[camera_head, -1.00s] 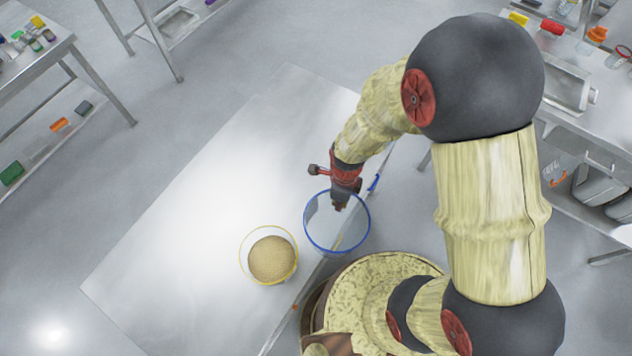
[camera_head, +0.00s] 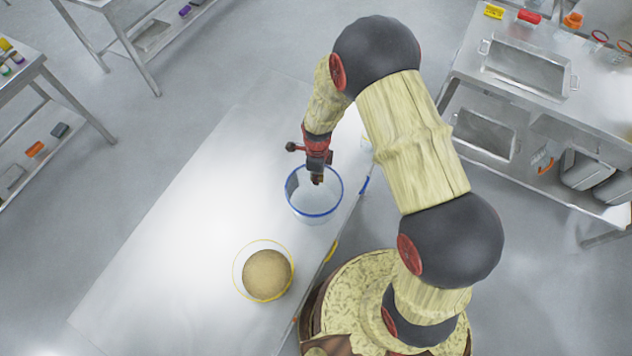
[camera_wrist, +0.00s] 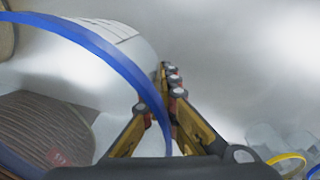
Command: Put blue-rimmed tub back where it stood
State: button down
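The blue-rimmed tub (camera_head: 330,211) is clear-walled and is over the far right part of the long steel table (camera_head: 190,215). I cannot tell whether its base touches the table. My gripper (camera_head: 317,181) reaches down at the tub's rim. In the wrist view the blue rim (camera_wrist: 105,50) runs between the two fingers of my gripper (camera_wrist: 158,112), which are closed about the tub's wall. A pale label with printed lines shows beside the rim there. The tub's base is partly hidden.
A yellow-rimmed tub (camera_head: 240,287) of tan granules stands on the table, nearer and left. A small blue item (camera_head: 364,186) is at the table's right edge. The table's left part is bare. A bench with a steel tray (camera_head: 525,70) stands at the right.

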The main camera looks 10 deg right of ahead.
jog(key=shift+w+f, duration=0.3)
jog(key=shift+f, duration=0.1)
jog(key=shift+w+f+b, duration=0.1)
jog(key=shift+f+b, duration=0.2)
jog(key=shift+f, duration=1.25)
jog(key=shift+f, duration=0.15)
jog(key=c, duration=2.1)
grip_release()
jog(key=shift+o, duration=0.3)
